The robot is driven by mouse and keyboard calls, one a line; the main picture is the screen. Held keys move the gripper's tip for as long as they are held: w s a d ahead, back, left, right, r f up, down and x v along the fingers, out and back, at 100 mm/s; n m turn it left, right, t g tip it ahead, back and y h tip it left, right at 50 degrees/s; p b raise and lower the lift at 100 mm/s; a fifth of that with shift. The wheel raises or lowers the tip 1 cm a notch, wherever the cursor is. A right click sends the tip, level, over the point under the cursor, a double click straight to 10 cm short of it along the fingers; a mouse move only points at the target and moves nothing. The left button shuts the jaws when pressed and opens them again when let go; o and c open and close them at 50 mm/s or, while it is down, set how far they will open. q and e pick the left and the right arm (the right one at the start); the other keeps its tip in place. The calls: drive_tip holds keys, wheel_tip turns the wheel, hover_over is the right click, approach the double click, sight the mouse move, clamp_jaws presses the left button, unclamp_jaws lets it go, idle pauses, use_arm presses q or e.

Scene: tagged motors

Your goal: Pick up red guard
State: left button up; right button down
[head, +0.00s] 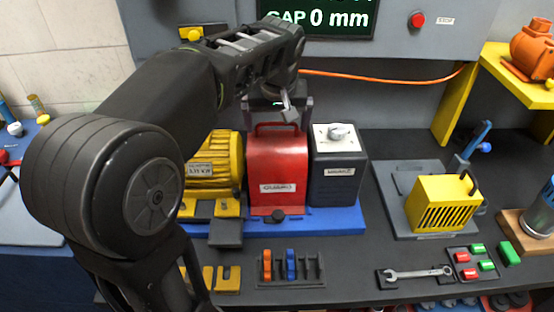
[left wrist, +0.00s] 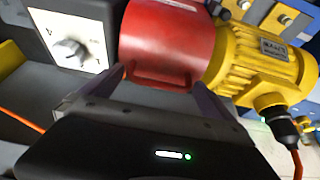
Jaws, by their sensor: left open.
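The red guard (head: 277,168) stands upright on the blue base (head: 330,222), between the yellow motor (head: 213,165) and a dark box with a white top and a dial (head: 338,175). Its top handle shows in the head view. My left gripper (head: 279,108) is just above the guard, its fingers partly hidden by my arm. In the left wrist view the open left gripper (left wrist: 160,82) has one finger on each side of the guard's handle, and the red guard (left wrist: 168,38) fills the upper middle. I cannot tell whether the fingers touch it. My right gripper is not in view.
A yellow vented cover (head: 443,205) sits on a grey plate to the right. In front are a rack with orange and blue pieces (head: 291,268), a wrench (head: 418,272) and a tray of red and green blocks (head: 470,262). A grey panel with a screen stands behind.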

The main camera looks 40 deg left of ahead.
use_arm(q)
drive_tip(key=shift+c, duration=0.4)
drive_tip(key=c, duration=1.7)
drive_tip(key=shift+w+r, duration=0.1)
drive_tip(key=shift+c, duration=0.2)
drive_tip(key=shift+r, duration=0.1)
